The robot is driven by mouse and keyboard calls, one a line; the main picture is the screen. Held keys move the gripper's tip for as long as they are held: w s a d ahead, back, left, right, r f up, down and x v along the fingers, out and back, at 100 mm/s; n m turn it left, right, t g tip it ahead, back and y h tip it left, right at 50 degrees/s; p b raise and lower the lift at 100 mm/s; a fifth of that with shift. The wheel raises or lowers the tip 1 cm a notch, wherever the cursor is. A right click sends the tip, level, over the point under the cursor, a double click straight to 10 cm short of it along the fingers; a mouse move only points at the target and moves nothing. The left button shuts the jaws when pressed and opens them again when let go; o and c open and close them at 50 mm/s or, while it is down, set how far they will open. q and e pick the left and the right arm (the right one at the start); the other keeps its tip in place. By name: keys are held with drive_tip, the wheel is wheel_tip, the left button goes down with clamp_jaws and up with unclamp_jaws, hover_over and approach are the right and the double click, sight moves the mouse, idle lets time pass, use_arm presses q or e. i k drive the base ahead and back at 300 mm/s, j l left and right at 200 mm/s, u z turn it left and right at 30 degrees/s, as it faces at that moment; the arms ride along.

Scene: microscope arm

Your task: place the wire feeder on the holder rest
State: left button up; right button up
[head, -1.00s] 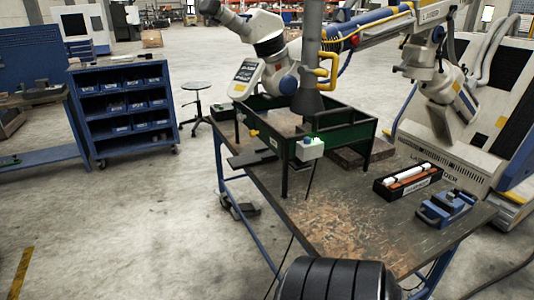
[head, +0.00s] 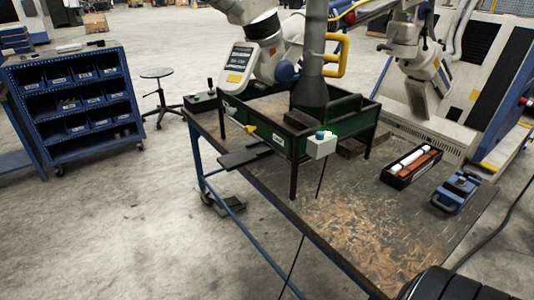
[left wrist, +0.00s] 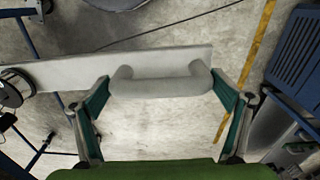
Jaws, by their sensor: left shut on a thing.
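In the left wrist view, my left gripper (left wrist: 163,92) is shut on a pale grey handle (left wrist: 165,84), with its teal fingers at the handle's two ends. A flat pale grey bar (left wrist: 60,73) runs left from behind the handle. I cannot tell whether this is the wire feeder. Neither gripper shows in the head view. I cannot single out the holder rest. A black box (head: 402,180) with a white rod and an orange rod lies on the worktable (head: 330,225), left of a blue clamp-like device (head: 455,192).
A green-framed stand (head: 262,134) with a small white box (head: 321,146) stands on the table's left part. A grey microscope-like arm (head: 262,60) and a dark column (head: 313,60) rise over it. A stool (head: 157,73) and blue shelf (head: 75,100) stand left.

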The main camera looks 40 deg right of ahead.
sight(234, 159)
drive_tip(key=i+z, duration=0.25)
drive_tip(key=z, duration=0.15)
drive_tip(key=i+z, duration=0.4)
drive_tip(key=i+j+z, duration=0.15)
drive_tip(key=z, duration=0.2)
